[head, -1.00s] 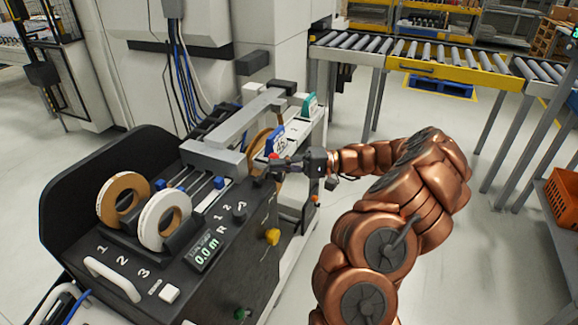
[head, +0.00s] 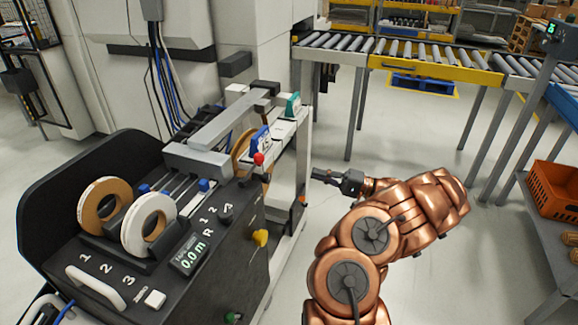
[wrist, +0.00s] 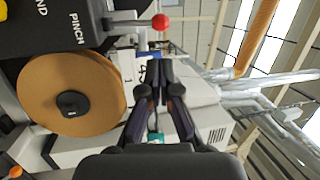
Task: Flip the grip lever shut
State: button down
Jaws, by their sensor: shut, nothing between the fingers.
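A lever with a red ball knob (head: 258,158) stands upright at the back right corner of the black machine's top. In the wrist view the red knob (wrist: 161,22) and its pale stem come off a black housing marked PINCH. I cannot tell from a label whether this is the grip lever. A yellow knob (head: 261,238) sits lower on the machine's right side. My gripper (head: 318,174) is shut and empty, to the right of the red knob and apart from it. In the wrist view its fingertips (wrist: 159,65) are together, below the knob in the picture.
A brown tape reel (wrist: 70,95) fills the left of the wrist view. White and brown rolls (head: 150,222) stand on the black machine (head: 220,270). A roller conveyor (head: 430,60) runs behind, and an orange crate (head: 556,190) is at the right. Floor right of the machine is clear.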

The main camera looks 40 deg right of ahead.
aim_at(251, 171)
jog(key=p+x, duration=0.3)
jog(key=x, duration=1)
jog(key=shift+w+a, duration=0.25)
jog(key=shift+w+a+r, duration=0.1)
jog(key=shift+r, duration=0.05)
